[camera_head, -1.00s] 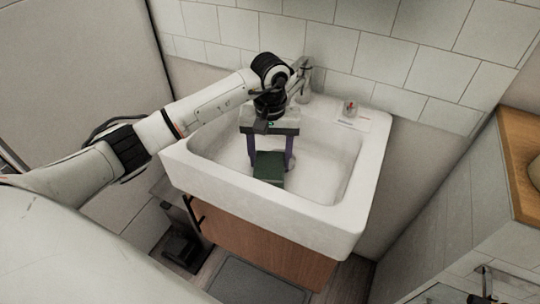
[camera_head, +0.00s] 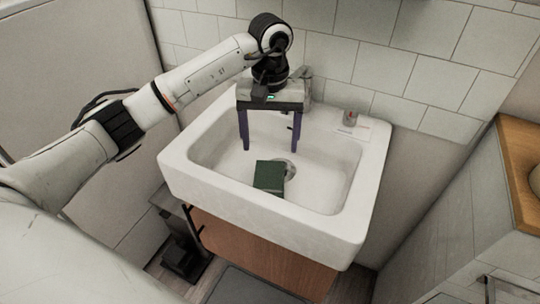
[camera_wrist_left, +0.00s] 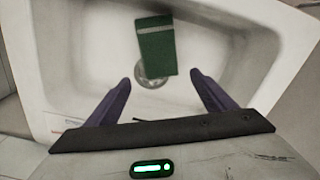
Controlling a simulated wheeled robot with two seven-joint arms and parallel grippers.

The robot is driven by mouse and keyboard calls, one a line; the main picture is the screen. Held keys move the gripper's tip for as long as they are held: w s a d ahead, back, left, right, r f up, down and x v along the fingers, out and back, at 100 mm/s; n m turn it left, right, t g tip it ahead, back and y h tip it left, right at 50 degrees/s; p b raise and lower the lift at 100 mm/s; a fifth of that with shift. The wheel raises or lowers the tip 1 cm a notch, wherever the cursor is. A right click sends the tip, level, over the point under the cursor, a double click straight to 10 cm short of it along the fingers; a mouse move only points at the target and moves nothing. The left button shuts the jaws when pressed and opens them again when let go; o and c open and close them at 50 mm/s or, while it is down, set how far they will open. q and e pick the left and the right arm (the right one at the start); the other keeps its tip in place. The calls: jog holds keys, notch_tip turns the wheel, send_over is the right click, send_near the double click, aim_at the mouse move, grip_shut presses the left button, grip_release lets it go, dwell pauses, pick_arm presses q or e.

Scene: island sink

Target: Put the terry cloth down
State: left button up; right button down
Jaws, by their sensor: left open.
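The terry cloth (camera_head: 269,176) is a dark green folded block lying in the basin of the white sink (camera_head: 183,165). It lies beside the round metal drain and partly covers it. In the left wrist view the cloth (camera_wrist_left: 156,48) is green with a pale stripe, beyond the fingertips. My left gripper (camera_head: 270,150) is open and empty above the basin, with its two purple fingers apart and clear of the cloth. It also shows in the left wrist view (camera_wrist_left: 163,88). My right gripper is not in view.
The drain (camera_wrist_left: 152,78) shows next to the cloth. A small clear item with red on it (camera_head: 350,118) stands on the sink's back right ledge. The tiled wall (camera_head: 380,60) is close behind my arm. A wooden counter (camera_head: 517,165) is at the right.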

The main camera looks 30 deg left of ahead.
pick_arm(q)
jog(key=shift+r, duration=1.6)
